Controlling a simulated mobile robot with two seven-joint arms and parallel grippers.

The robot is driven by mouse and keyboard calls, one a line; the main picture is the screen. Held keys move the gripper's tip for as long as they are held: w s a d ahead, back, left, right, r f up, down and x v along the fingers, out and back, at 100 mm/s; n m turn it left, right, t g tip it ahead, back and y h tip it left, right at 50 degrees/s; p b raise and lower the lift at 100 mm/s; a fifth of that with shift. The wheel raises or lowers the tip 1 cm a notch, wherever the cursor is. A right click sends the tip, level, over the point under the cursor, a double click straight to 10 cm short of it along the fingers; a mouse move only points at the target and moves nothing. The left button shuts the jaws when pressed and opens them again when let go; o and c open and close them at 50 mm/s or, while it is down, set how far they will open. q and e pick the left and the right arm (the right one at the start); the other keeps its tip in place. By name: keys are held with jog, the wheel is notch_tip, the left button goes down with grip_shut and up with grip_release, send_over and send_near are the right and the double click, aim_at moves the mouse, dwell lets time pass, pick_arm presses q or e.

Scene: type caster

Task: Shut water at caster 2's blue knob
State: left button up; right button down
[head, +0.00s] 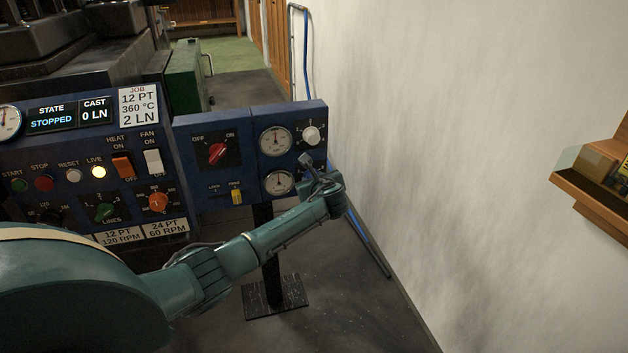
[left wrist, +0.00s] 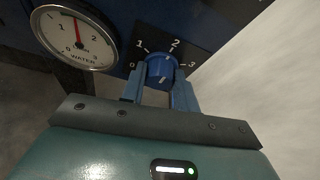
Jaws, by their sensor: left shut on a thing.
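The blue knob (left wrist: 160,69) is in the left wrist view, on a dark dial plate numbered 0 to 3. A pale mark shows low on its face; I cannot tell the setting surely. My left gripper (left wrist: 160,88) has a finger on each side of the knob and is shut on it. In the head view my left gripper (head: 309,163) is at the right part of the blue panel and hides the knob. The WATER gauge (left wrist: 75,38) is left of the knob, its red needle pointing nearly up. My right gripper is not in view.
The main control panel (head: 70,165) stands left. A pale wall (head: 450,150) is close on the right.

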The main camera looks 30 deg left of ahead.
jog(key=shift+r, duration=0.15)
pick_arm(q)
jog(key=n+t+b, duration=0.2)
jog(key=n+b, duration=0.2)
jog(key=f+n+t+b, duration=0.1)
jog(key=n+t+b, duration=0.1)
jog(key=n+b, duration=0.2)
jog(key=n+t+h+b, duration=0.1)
jog(key=n+t+b, duration=0.2)
jog(key=n+b, duration=0.1)
jog(key=shift+s+a+f+n, duration=0.1)
jog(key=shift+s+f+n, duration=0.2)
jog(key=shift+n, duration=0.6)
jog(key=n, duration=0.2)
jog(key=shift+r+n+t+y, duration=0.1)
jog(key=shift+n+t+y, duration=0.2)
jog(key=shift+t, duration=0.1)
jog(key=shift+w+n+y, duration=0.15)
jog(key=shift+n+y, duration=0.75)
jog(key=shift+n, duration=1.2)
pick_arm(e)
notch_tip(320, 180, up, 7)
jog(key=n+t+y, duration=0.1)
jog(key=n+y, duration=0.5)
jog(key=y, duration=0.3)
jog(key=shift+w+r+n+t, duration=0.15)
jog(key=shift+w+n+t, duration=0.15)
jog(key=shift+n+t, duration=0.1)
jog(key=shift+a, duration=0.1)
